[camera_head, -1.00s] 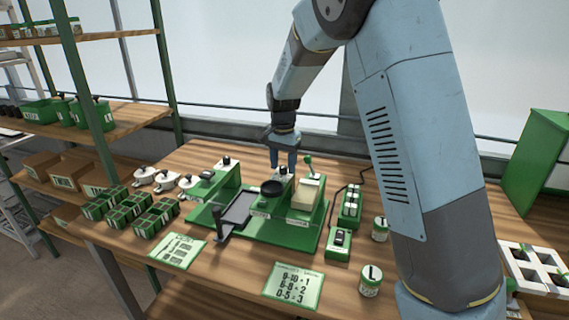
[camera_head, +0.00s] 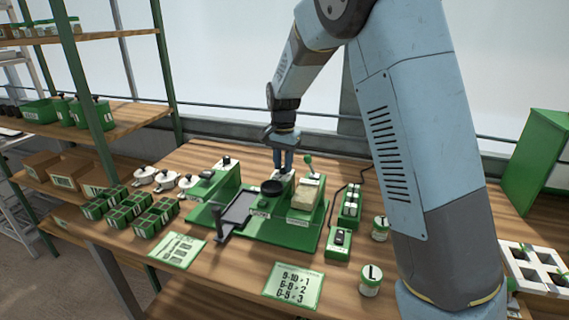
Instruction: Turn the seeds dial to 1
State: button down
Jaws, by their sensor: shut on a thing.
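The green tray seeder (camera_head: 278,233) stands on the wooden bench, with a dark round hopper or bowl (camera_head: 271,187) and a beige block (camera_head: 304,194) on it. My gripper (camera_head: 283,170) points down over the back of the seeder, just behind the dark bowl. Its fingers are close together, shut on a small part there that I take to be the seeds dial; the fingers hide it. The dial's pointer and numbers cannot be read.
A lever with a green knob (camera_head: 308,160) stands just right of my gripper. A switch box (camera_head: 339,243), a green box with several buttons (camera_head: 350,207) and labelled jars (camera_head: 371,280) are to the right. Green seed cells (camera_head: 157,218) and white-lidded pots (camera_head: 145,175) are at left.

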aim_at(283, 166)
jog(key=n, duration=0.6)
jog(key=shift+n, duration=2.7)
jog(key=c, duration=0.9)
grip_release()
jog(key=shift+o, duration=0.2)
jog(key=shift+r, duration=0.1)
notch_tip(283, 166, up, 14)
jog(key=shift+f, duration=0.25)
